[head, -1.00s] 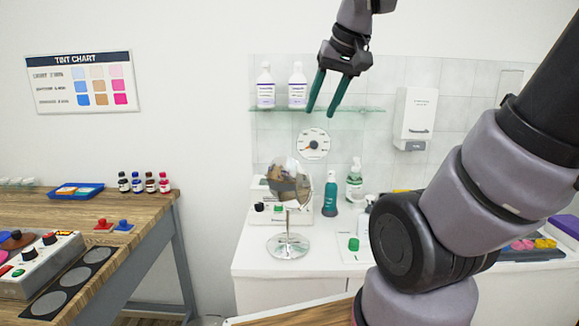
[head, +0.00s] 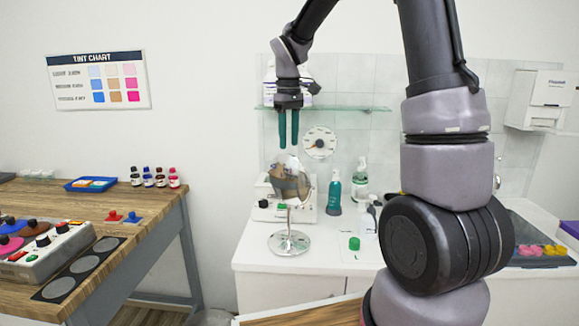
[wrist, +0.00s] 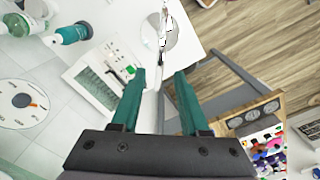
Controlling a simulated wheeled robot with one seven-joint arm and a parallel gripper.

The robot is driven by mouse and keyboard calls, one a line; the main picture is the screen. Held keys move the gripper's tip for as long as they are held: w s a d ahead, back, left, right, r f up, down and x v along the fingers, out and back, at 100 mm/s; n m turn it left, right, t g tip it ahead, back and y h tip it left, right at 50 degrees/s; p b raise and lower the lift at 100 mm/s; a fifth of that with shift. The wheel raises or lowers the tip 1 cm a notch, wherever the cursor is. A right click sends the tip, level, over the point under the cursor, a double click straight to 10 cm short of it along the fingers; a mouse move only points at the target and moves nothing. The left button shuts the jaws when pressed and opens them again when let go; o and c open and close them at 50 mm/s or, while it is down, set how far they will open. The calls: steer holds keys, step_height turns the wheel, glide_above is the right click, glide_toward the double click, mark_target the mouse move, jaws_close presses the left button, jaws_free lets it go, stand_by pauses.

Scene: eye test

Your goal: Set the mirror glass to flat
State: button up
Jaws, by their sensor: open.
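The round mirror glass (head: 289,181) stands on a thin stem above a round chrome base (head: 289,242) on the white counter. In the head view its face is tilted and shows a brownish reflection. In the wrist view the mirror glass (wrist: 163,27) appears nearly edge-on as a thin strip above its base (wrist: 172,32). My gripper (head: 288,146) is open and empty, with its green fingers pointing down just above the mirror's top edge in the head view. The open fingers also show in the wrist view (wrist: 160,75), with the mirror beyond their tips.
A white control box (head: 305,205) stands close behind the mirror. A teal bottle (head: 334,193) and a pump bottle (head: 360,180) stand to its right. A glass shelf (head: 350,108) and a dial (head: 319,142) are on the wall behind. A wooden table (head: 150,222) is at left.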

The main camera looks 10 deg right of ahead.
mark_target(289, 179)
step_height(289, 179, down, 8)
steer(key=shift+f, duration=0.2)
jaws_close()
stand_by(1.5)
